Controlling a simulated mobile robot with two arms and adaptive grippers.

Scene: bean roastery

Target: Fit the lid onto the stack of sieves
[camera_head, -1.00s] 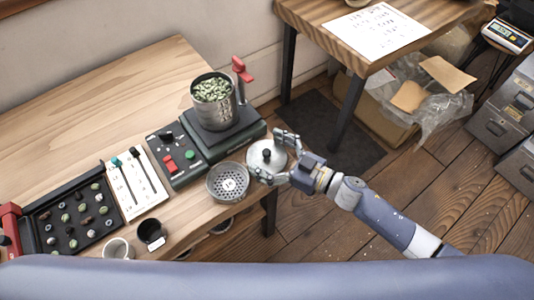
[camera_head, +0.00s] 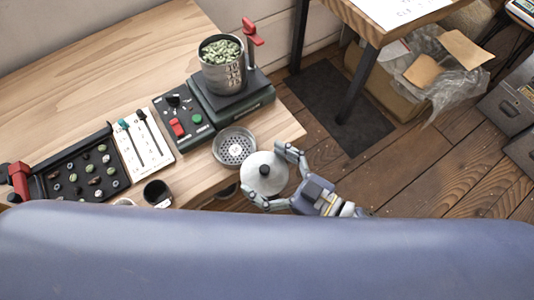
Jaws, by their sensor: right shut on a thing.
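The lid (camera_head: 258,183), a round pale grey metal disc with a black knob, is between the fingers of my right gripper (camera_head: 267,172). The gripper is shut on its rim, and the lid is at the table's front right edge. The stack of sieves (camera_head: 224,77) appears to be the metal cylinder on a dark green base, up and left of the lid. Its open top shows pale green beans. My left gripper is not in view.
A round perforated metal dish (camera_head: 234,147) lies just up-left of the lid. A red clamp (camera_head: 251,33) rises behind the cylinder. The control box (camera_head: 181,115), slider panel (camera_head: 143,147), black bean tray (camera_head: 80,175) and dark cup (camera_head: 157,193) stand left. The table's back left is clear.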

